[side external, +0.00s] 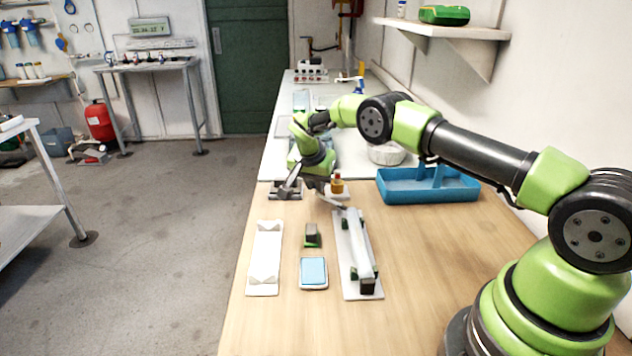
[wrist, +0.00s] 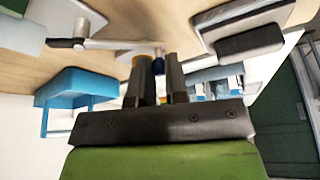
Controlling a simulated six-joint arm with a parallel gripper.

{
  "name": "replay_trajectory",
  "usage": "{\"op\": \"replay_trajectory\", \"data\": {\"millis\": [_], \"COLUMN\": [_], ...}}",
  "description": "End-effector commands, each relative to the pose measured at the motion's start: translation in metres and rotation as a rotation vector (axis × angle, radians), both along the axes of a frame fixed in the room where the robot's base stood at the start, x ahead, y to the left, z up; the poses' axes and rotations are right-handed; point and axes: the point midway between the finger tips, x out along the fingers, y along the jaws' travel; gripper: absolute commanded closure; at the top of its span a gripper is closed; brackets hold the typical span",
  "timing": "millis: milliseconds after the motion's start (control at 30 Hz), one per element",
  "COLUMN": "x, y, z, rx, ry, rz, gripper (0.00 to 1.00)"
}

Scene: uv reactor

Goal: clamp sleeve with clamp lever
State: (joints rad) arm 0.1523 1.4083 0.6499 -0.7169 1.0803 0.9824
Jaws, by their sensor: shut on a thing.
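The clamp lever (wrist: 115,44) is a thin pale bar in the wrist view, running from a round pivot post (wrist: 80,32) to a dark blue knob (wrist: 158,66). My gripper (wrist: 157,72) is shut on this knob, with one dark finger on each side. In the side external view my gripper (side external: 323,192) is low at the far end of a white base plate (side external: 347,280). The pale sleeve (side external: 358,240) lies lengthwise on this plate, between green and black end holders. The lever's contact with the sleeve is not clear.
A white tray (side external: 265,250), a small green-and-dark block (side external: 312,235) and a blue-topped pad (side external: 313,272) lie left of the plate. A blue divided bin (side external: 428,187) and an amber-coloured container (side external: 337,185) stand behind.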

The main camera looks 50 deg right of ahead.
Motion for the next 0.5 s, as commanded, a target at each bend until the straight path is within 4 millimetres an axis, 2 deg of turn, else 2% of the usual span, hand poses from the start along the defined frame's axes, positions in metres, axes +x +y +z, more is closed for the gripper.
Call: {"op": "replay_trajectory", "data": {"millis": [33,133,500], "x": [-0.0001,-0.0001,0.0], "y": [-0.0022,-0.0021,0.0005], "z": [0.0009,0.0008,0.0049], "rx": [-0.003,-0.003,-0.002], "ry": [-0.001,-0.001,-0.001], "rz": [-0.002,-0.002,0.001], "gripper": [0.84,0.61,0.6]}}
